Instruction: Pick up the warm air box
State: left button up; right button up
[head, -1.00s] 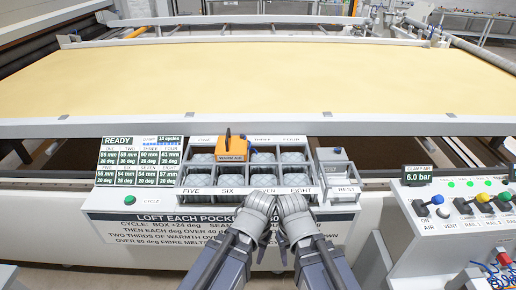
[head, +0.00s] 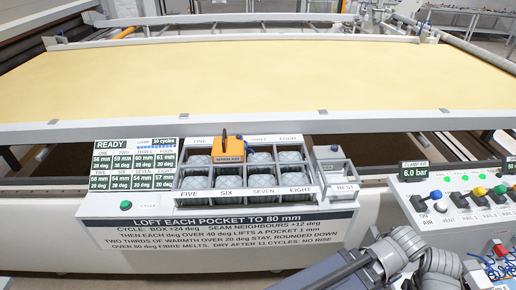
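The warm air box (head: 228,150) is a small orange box with a dark label and a dark handle on top. It sits over the back row of the pocket rack, at the pocket marked TWO, and partly hides that pocket. My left gripper (head: 388,252) and my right gripper (head: 440,264) are close together at the lower right, well to the right of the box and nearer to me. Neither touches the box. Their fingertips are not clear enough to tell whether they are open or shut.
The rack (head: 252,188) holds several grey quilted pockets. A REST stand (head: 337,172) is right of it. A READY display (head: 135,163) and green CYCLE button (head: 126,205) are on the left. A valve panel (head: 462,203) stands at right. The yellow quilt (head: 250,75) lies behind.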

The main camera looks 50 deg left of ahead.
aim_at(226, 149)
jog(key=k+j, duration=0.65)
jog(key=k, duration=0.2)
